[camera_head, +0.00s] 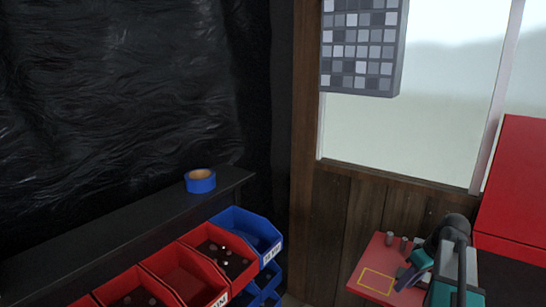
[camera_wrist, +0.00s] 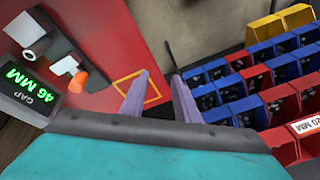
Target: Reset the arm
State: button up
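My gripper (camera_wrist: 158,92) shows in the wrist view as two purple-grey fingers, apart, with nothing between them. In the head view, my gripper (camera_head: 413,270) is at the lower right, over or close to a red surface (camera_head: 362,268) with a yellow square outline. In the wrist view the left finger overlaps the edge of that yellow outline (camera_wrist: 124,76). My arm is folded at the right of the head view. Whether the fingers touch the red surface cannot be told.
Red bins (camera_head: 180,274) and a blue bin (camera_head: 248,229) stand at lower left, below a dark shelf with a blue tape roll (camera_head: 201,181). A window is behind.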

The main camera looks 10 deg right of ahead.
jog(key=s+a+f+n+g+y+b, duration=0.1)
jog(key=s+a+f+g+b, duration=0.15)
jog(key=a+f, duration=1.2)
jog(key=s+a+f+n+g+b, duration=0.2)
jog(key=s+a+f+g, duration=0.1)
jog(key=a+f, duration=1.15)
jog(key=s+a+f+m+g+h+b, duration=0.1)
jog(key=s+a+f+m, duration=0.1)
jog(key=s+f, duration=0.8)
jog(key=s+a+f+m+g+h+b, duration=0.1)
jog(key=s+a+f+m+g+h, duration=0.1)
jog(key=s+f, duration=0.9)
jog(key=shift+s+a+f+m+h+b, duration=0.25)
jog(key=shift+a+f+m, duration=0.45)
jog(key=shift+a+f, duration=0.4)
jog(key=shift+r, duration=0.15)
